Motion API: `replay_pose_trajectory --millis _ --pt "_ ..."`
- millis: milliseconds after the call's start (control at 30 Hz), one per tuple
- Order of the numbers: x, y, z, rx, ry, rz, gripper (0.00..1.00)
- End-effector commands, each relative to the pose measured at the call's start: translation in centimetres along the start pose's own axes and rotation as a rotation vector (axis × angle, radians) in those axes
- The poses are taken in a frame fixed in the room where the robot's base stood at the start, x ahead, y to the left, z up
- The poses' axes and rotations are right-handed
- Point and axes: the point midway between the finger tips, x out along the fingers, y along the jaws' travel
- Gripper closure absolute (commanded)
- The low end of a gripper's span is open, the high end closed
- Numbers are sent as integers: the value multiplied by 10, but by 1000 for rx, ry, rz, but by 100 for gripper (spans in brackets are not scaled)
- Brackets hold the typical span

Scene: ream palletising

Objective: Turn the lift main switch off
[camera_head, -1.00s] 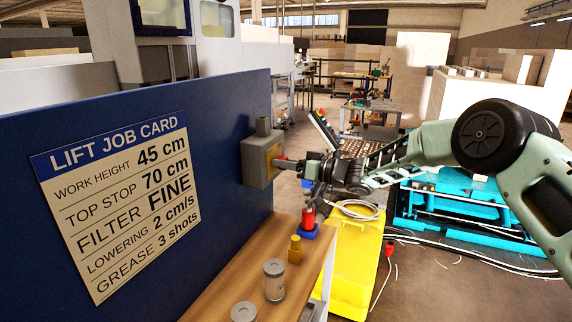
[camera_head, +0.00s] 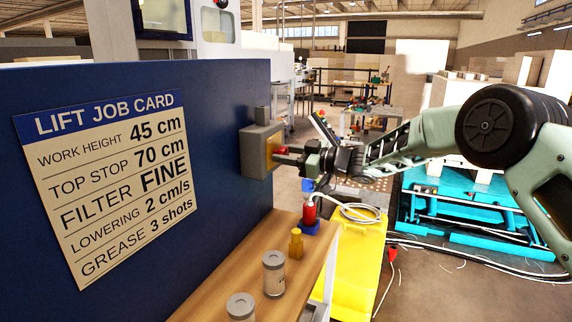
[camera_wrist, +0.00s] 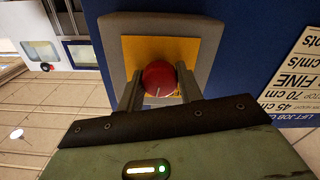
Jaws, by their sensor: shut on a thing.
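The lift main switch is a grey box (camera_head: 254,150) with a yellow face, fixed to the blue panel (camera_head: 225,100). Its red knob (camera_head: 282,150) faces right in the head view. In the wrist view the round red knob (camera_wrist: 159,78) sits in front of the yellow plate (camera_wrist: 138,50), with a short pale line on its lower part. My gripper (camera_wrist: 159,88) has one finger on each side of the knob and is shut on it. In the head view my gripper (camera_head: 290,155) reaches the knob from the right. The knob's back is hidden.
A job card (camera_head: 115,180) is on the blue panel. Below, a wooden shelf (camera_head: 235,265) bears grey cans (camera_head: 274,272), a yellow bottle (camera_head: 296,243) and a red item (camera_head: 309,212). A yellow cabinet (camera_head: 352,280) and a turquoise lift (camera_head: 470,215) stand to the right.

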Motion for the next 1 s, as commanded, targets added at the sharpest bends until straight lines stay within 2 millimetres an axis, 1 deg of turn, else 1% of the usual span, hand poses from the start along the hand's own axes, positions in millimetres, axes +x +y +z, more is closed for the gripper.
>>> replay_pose_trajectory --millis 33,600,800,1000 --pt "0 -2 6 -44 -1 -1 87" --pt "-1 -2 7 -584 -3 -1 87" --pt "-1 -1 6 -752 -4 -1 87" --pt "-1 -1 6 -881 -4 -2 87"
